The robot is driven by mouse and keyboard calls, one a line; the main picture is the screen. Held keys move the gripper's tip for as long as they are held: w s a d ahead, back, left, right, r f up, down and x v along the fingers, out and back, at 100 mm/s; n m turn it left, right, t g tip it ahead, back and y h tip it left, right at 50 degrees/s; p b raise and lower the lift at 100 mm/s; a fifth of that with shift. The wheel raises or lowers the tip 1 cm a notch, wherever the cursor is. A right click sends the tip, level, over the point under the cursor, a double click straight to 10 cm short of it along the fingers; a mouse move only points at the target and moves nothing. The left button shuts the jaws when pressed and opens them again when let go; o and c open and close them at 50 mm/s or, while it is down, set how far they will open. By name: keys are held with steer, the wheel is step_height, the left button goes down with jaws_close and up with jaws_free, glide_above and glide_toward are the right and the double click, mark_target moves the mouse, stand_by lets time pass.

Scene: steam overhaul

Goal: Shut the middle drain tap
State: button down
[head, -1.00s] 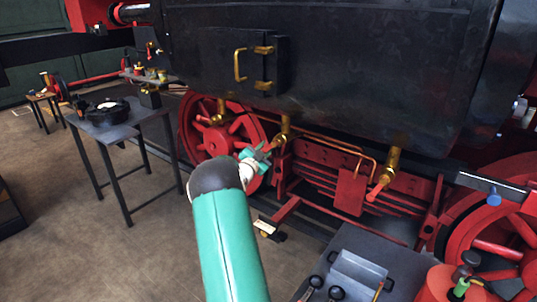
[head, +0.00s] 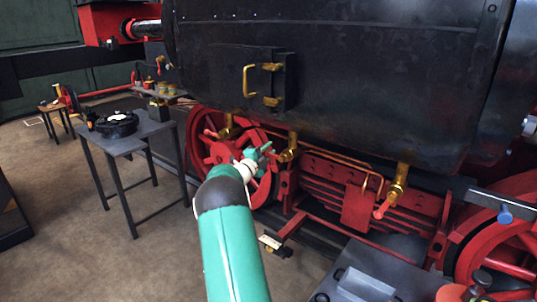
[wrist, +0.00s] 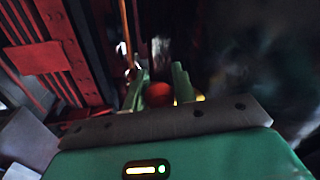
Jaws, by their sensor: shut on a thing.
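Three brass drain taps hang in a row under the black cylinder casing. The middle drain tap (head: 290,153) is at the centre in the head view. My gripper (head: 264,152) is just left of its brass body, at about the same height. In the wrist view my gripper (wrist: 158,90) is shut on the tap's red handle (wrist: 158,94), whose rounded end shows between the green fingers. The rest of the handle is hidden. The left tap (head: 228,129) is partly in front of a red wheel. The right tap (head: 400,182) has a red handle slanting down to the left.
A dark table (head: 140,134) with a black round item (head: 117,123) stands at the left. A grey bench (head: 362,286) is at the lower right. Copper pipes (head: 345,163) and red framework lie right of the middle tap. The floor left of my arm is open.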

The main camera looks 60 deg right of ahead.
steer(key=shift+r, duration=0.15)
stand_by(0.3)
steer(key=c, duration=1.1)
jaws_free()
steer(key=shift+c, duration=0.2)
steer(key=v, duration=1.4)
steer(key=shift+d, duration=0.1)
